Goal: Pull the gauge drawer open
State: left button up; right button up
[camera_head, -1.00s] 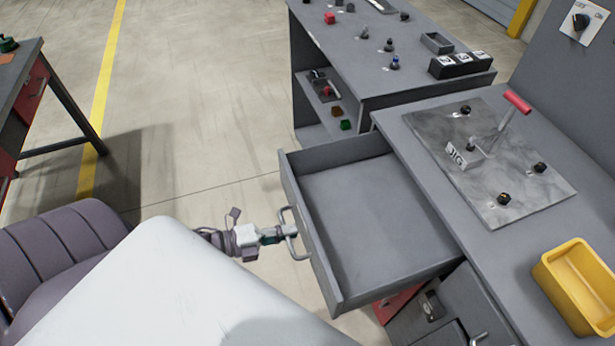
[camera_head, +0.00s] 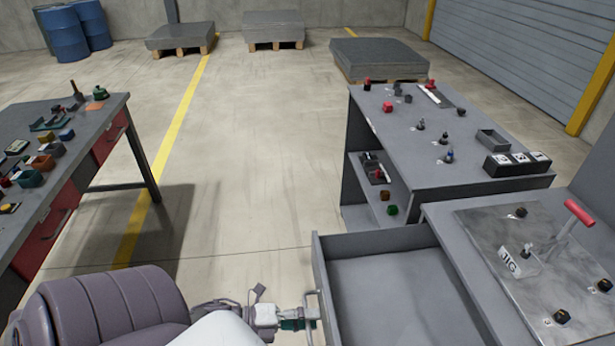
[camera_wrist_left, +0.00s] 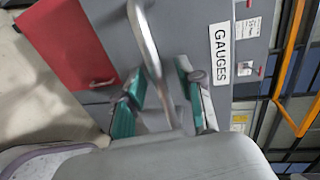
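The gauge drawer (camera_head: 395,300) is pulled well out of the grey bench, and its tray looks empty. In the left wrist view its grey front (camera_wrist_left: 190,25) carries a GAUGES label (camera_wrist_left: 220,52). The metal bar handle (camera_head: 312,318) is on the drawer's front; it also shows in the left wrist view (camera_wrist_left: 147,42). My left gripper (camera_head: 298,318) is at the handle. In the left wrist view its teal fingers (camera_wrist_left: 162,70) stand apart on both sides of the bar, with visible gaps. My right gripper is not in view.
The bench top at right bears a metal jig plate (camera_head: 540,275) with a red-handled lever (camera_head: 578,213). A second grey bench (camera_head: 425,165) with small parts stands behind the drawer. A workbench (camera_head: 90,130) with red drawers stands at left. Open floor (camera_head: 250,150) lies between.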

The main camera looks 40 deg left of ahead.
pick_arm(q)
jog(key=v, duration=1.2)
jog(key=shift+f, duration=0.1)
